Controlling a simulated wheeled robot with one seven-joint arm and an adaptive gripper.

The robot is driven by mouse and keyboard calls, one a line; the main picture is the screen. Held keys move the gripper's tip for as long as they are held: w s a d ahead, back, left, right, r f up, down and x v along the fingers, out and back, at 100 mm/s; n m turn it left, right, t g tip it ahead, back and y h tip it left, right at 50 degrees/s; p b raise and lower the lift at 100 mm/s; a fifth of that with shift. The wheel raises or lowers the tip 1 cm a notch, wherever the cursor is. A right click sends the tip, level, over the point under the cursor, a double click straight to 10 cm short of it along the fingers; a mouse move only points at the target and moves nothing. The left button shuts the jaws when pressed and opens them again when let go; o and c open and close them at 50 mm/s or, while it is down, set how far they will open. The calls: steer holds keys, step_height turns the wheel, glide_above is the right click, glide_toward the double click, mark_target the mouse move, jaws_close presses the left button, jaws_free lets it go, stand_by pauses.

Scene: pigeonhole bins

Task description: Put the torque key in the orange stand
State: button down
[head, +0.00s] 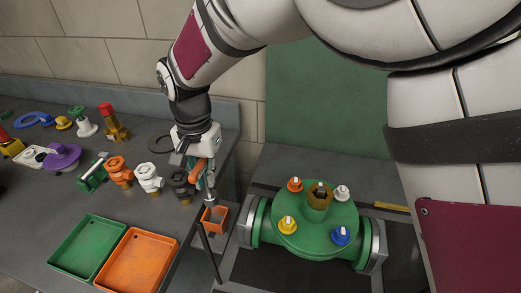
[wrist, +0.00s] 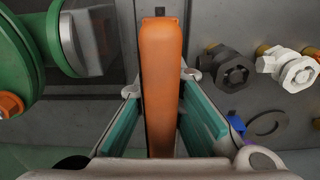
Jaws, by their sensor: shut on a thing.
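My gripper (head: 205,178) is shut on the orange handle of the torque key (head: 198,171). In the wrist view the teal finger pads of my gripper (wrist: 162,85) lie on both sides of the key's orange handle (wrist: 161,75). In the head view the key's grey shank points down toward the orange stand (head: 222,229), a small square open-topped holder at the table's right edge. The tip overlaps the stand's opening in the picture. I cannot tell whether it is inside or just above. The stand is not seen in the wrist view.
A green flanged pipe (head: 275,238) with several coloured knobs stands right of the stand. A green tray (head: 72,266) and an orange tray (head: 140,268) lie at left. Black (head: 181,184), white (head: 150,178) and orange (head: 119,170) valves stand behind the trays.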

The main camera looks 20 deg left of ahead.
step_height(320, 180, down, 10)
steer(key=shift+f+p, duration=0.1)
steer(key=shift+p, duration=0.4)
steer(key=shift+f, duration=0.1)
steer(key=shift+f, duration=0.15)
steer(key=c, duration=1.7)
jaws_free()
step_height(320, 180, up, 12)
steer(key=shift+r+b, duration=0.25)
steer(key=shift+b, duration=0.2)
